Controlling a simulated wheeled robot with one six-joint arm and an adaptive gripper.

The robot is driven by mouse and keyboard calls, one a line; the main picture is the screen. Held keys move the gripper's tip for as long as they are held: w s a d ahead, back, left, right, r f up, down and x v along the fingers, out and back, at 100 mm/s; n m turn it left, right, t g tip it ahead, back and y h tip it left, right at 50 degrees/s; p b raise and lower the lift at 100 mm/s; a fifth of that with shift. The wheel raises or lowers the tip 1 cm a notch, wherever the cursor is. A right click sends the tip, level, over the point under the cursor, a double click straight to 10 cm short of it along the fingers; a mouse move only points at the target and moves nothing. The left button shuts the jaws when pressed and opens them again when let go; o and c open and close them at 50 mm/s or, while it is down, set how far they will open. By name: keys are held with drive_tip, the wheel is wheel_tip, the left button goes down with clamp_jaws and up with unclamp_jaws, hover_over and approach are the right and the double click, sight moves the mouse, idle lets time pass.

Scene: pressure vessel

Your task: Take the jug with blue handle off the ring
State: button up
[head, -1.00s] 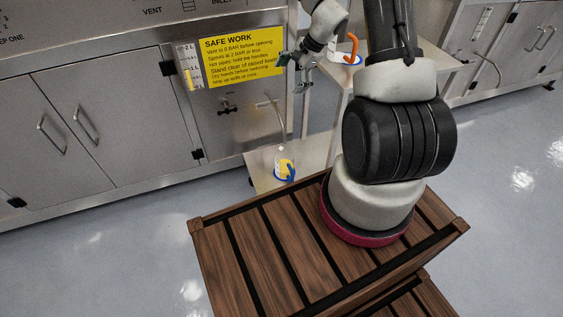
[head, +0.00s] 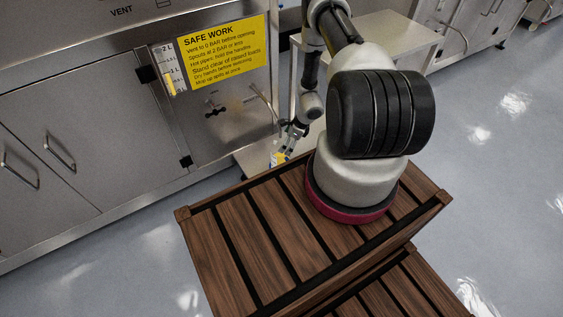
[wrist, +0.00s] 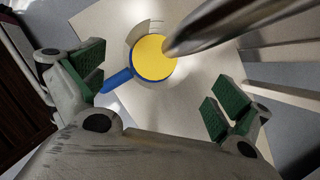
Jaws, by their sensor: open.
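The jug with blue handle (wrist: 154,58) stands below the spout on a pale low shelf, holding yellow liquid, in the wrist view. Its blue handle (wrist: 117,80) points down-left, toward my gripper. My gripper (wrist: 155,95) is open, with green pads on both sides, and the handle's end lies near the left pad, with no grip on it. In the head view the jug (head: 278,158) shows small and partly hidden beside my gripper (head: 286,150).
A metal spout pipe (wrist: 215,22) reaches over the jug from the upper right. The pale low shelf (head: 250,157) sits beside the steel cabinet with the yellow safety sign (head: 222,52). A higher side table (head: 395,42) stands behind my arm.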

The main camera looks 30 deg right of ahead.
sight(276, 158)
drive_tip(key=x, duration=0.4)
drive_tip(key=shift+a+f, duration=0.15)
drive_tip(key=shift+f, duration=0.15)
drive_tip(key=shift+c, duration=0.4)
drive_tip(key=c, duration=1.2)
drive_tip(key=shift+r, duration=0.1)
